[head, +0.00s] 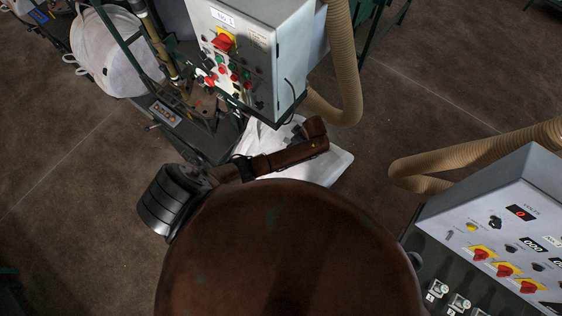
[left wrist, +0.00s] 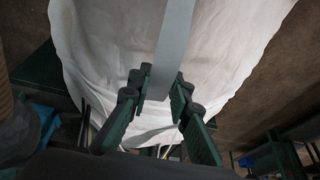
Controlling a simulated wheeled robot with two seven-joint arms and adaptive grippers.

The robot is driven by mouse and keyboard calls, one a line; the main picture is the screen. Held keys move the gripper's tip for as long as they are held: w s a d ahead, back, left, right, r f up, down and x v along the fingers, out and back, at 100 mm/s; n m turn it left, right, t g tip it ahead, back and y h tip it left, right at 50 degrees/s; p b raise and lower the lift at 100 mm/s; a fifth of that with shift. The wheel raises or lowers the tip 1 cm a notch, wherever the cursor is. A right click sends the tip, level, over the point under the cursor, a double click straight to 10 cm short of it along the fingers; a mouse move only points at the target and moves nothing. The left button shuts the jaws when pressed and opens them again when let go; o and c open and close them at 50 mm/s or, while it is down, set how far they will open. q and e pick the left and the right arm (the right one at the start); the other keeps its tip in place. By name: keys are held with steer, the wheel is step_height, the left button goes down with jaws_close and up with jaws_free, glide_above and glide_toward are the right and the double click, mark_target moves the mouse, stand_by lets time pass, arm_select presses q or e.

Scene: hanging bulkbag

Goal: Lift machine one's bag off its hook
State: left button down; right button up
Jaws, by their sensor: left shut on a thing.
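The white bag (left wrist: 110,30) fills much of the left wrist view, with a flat pale grey strap (left wrist: 172,40) running down in front of it. My left gripper (left wrist: 163,84) has its green fingers on both sides of this strap and is shut on it. In the head view, white bag fabric (head: 335,167) shows below the control box labelled No 1 (head: 245,60), partly behind my arm. My left fingertips are hard to make out there. The hook cannot be made out. My right gripper is not in view.
Another white bag (head: 105,50) hangs in a green frame at upper left. A tan ribbed hose (head: 343,65) curves beside the No 1 box. A second control box (head: 500,230) with a hose (head: 470,150) stands at right. Bare brown floor (head: 440,75) lies between.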

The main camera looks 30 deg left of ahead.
arm_select(q)
steer(key=shift+w+d+r, duration=0.1)
steer(key=shift+w+d, duration=0.05)
steer(key=shift+d, duration=0.05)
stand_by(0.5)
steer(key=shift+d, duration=2.3)
steer(key=shift+s, duration=0.2)
